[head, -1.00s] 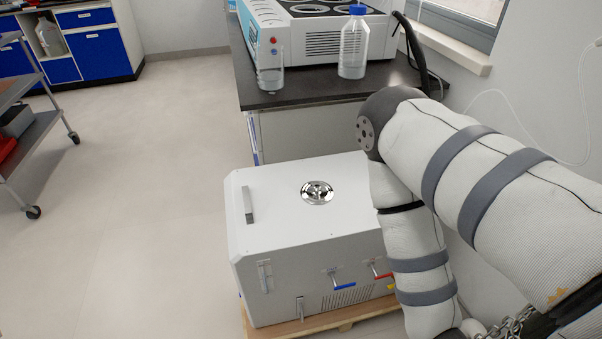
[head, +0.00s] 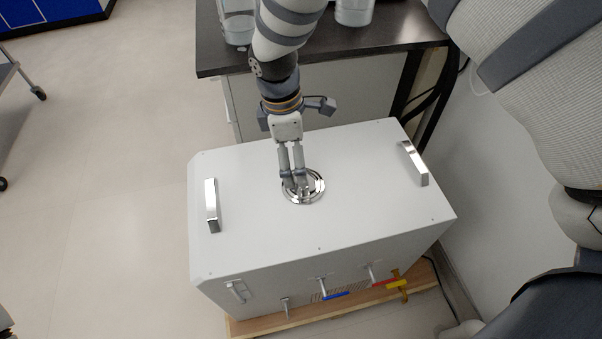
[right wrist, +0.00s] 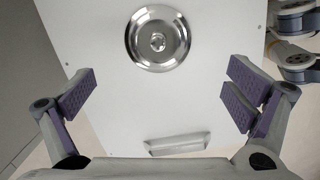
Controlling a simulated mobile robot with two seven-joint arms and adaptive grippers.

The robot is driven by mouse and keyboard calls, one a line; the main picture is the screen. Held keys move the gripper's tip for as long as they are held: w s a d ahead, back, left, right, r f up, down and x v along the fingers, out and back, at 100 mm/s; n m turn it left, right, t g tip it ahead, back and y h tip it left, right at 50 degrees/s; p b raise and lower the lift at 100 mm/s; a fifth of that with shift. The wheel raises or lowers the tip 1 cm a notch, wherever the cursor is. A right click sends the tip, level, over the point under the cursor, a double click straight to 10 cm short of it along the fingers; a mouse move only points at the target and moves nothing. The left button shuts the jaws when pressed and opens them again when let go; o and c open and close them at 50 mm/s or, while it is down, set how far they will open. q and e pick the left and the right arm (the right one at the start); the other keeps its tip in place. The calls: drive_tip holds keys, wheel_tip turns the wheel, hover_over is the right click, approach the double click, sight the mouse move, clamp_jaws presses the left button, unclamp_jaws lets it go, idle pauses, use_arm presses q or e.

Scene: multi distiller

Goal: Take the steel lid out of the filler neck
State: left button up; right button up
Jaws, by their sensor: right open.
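The round steel lid (head: 316,188) sits in the top of the white box-shaped distiller (head: 260,235). The lid (right wrist: 158,40) shows whole in the right wrist view, with a small knob at its middle. My right gripper (head: 295,184) points down over the lid and covers part of it in the head view. In the right wrist view my right gripper (right wrist: 165,95) is open and empty. Its pads stand wide apart, and the lid appears beyond them, towards the top of the picture. Its height above the lid is hard to tell. My left gripper is not in view.
Two bright handles stand on the top, one at the left (head: 211,205) and one at the right (head: 414,163). Levers (head: 335,295) stick out at the front. A dark-topped bench (head: 330,55) with glassware stands behind.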

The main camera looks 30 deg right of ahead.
drive_tip(key=f, duration=0.3)
drive_tip(key=d+f, duration=0.1)
drive_tip(key=f, duration=0.5)
drive_tip(key=shift+s+d+b, duration=0.2)
drive_tip(key=shift+d+b, duration=0.05)
drive_tip(key=shift+b, duration=0.1)
drive_tip(key=shift+r, duration=0.1)
drive_tip(key=shift+c, duration=0.2)
drive_tip(key=shift+s, duration=0.1)
drive_tip(key=c, duration=1.8)
drive_tip(key=shift+o, duration=0.2)
